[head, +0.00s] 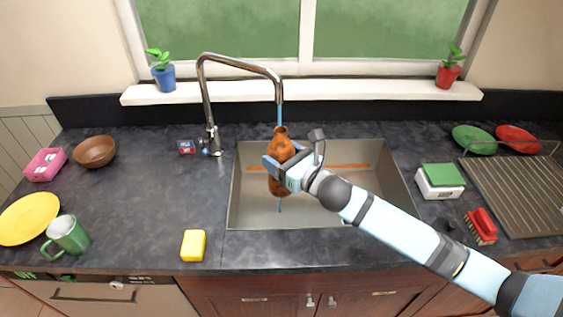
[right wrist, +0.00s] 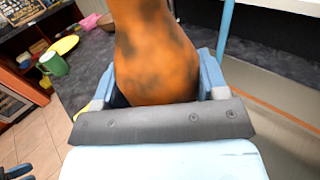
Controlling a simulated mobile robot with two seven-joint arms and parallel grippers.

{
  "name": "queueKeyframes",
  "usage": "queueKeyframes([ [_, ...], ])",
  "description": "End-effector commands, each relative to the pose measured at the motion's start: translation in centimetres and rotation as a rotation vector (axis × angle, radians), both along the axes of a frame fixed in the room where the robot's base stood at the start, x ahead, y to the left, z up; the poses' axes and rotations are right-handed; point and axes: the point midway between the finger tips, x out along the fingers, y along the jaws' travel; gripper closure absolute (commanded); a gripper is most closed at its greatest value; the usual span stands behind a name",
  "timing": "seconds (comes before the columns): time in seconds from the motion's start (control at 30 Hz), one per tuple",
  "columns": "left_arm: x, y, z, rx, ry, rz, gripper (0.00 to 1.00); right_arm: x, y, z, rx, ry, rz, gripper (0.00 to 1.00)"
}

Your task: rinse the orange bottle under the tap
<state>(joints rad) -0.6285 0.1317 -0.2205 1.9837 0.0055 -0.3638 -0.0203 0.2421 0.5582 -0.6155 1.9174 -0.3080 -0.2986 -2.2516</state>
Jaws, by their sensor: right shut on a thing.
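The orange bottle (head: 281,147) has dark smudges on its surface and is upright over the sink (head: 236,205), under the tap's spout. My right gripper (head: 277,170) is shut on the bottle; in the right wrist view the bottle (right wrist: 154,50) sits between the fingers. The tap (head: 207,100) is a tall chrome arch, and a blue stream of water (head: 280,113) comes down from its spout to the bottle's top. Blue also shows just below the bottle. In the right wrist view the stream (right wrist: 225,30) is right of the bottle. My left gripper is not in the head view.
A yellow sponge (head: 193,245) lies left of the sink's front edge. Left are a green mug (head: 68,235), yellow plate (head: 29,218) and brown bowl (head: 95,151). A windowsill (head: 330,90) runs behind.

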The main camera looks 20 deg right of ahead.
Motion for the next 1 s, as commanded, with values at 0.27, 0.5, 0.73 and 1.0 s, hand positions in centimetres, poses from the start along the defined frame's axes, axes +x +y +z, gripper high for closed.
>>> queueKeyframes([
  [0.27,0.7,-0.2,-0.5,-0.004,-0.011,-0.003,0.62,2.7,-0.7,-0.7,0.000,-0.001,-0.001,0.56],
  [0.5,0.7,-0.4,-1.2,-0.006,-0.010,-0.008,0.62,5.0,-1.4,-1.1,0.000,-0.001,-0.001,0.56],
  [0.73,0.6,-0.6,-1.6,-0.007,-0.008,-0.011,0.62,7.2,-2.0,-1.4,-0.001,-0.002,-0.001,0.56],
  [1.0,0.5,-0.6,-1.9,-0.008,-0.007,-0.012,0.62,9.2,-2.5,-1.8,0.000,-0.001,-0.001,0.56],
])
